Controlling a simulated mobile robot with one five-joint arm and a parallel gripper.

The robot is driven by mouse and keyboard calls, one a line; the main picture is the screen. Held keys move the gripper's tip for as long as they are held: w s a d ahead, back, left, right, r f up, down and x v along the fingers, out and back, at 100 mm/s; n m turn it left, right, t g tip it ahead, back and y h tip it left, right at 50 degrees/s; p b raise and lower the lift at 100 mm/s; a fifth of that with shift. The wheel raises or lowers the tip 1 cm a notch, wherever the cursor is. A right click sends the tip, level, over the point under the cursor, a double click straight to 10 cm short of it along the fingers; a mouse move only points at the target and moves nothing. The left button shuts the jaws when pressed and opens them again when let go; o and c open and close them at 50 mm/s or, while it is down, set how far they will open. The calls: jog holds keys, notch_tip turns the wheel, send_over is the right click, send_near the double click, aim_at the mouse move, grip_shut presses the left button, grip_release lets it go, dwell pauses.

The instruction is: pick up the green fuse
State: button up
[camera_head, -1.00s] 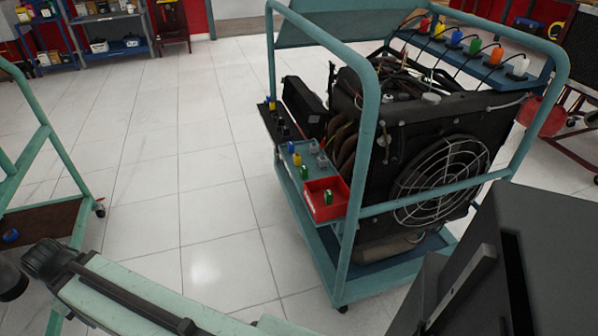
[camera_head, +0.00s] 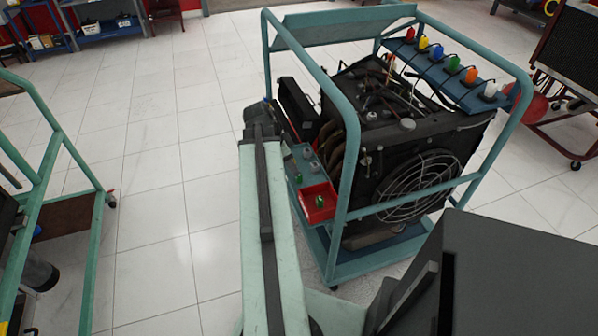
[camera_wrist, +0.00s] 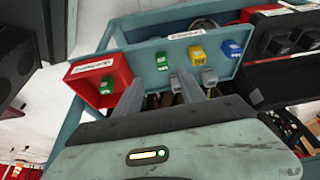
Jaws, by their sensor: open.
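A green fuse (camera_wrist: 162,62) stands on the teal shelf (camera_wrist: 140,50) of the engine trainer. Another green fuse (camera_wrist: 107,85) lies in the red bin (camera_wrist: 72,75) at the shelf's end. In the head view that bin (camera_head: 309,212) also shows with its green fuse (camera_head: 320,201). A yellow fuse (camera_wrist: 196,55) and a blue fuse (camera_wrist: 231,48) stand along the shelf, with a grey piece (camera_wrist: 209,77) near them. My gripper (camera_wrist: 160,77) is open and empty, its fingers pointing toward the shelf near the standing green fuse. In the head view my arm hides part of the shelf.
The trainer's teal frame (camera_head: 345,190) surrounds the engine and its fan guard (camera_head: 420,188). Several coloured caps line the trainer's rear shelf (camera_head: 470,95). Another teal frame (camera_head: 50,160) stands at left. White tiled floor (camera_head: 150,220) lies free between them.

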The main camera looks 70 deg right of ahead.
aim_at(299, 178)
jog(key=b+x, duration=0.2)
jog(key=x, duration=0.1)
jog(key=shift+w+a+b, duration=0.1)
jog(key=shift+w+b, duration=0.1)
jog(key=shift+b, duration=0.15)
jog(key=b+x, duration=0.4)
jog(key=x, duration=0.1)
jog(key=shift+d+f+b, duration=0.1)
jog(key=shift+d+b, duration=0.25)
jog(key=shift+b, duration=0.05)
jog(key=shift+c, duration=0.4)
grip_shut()
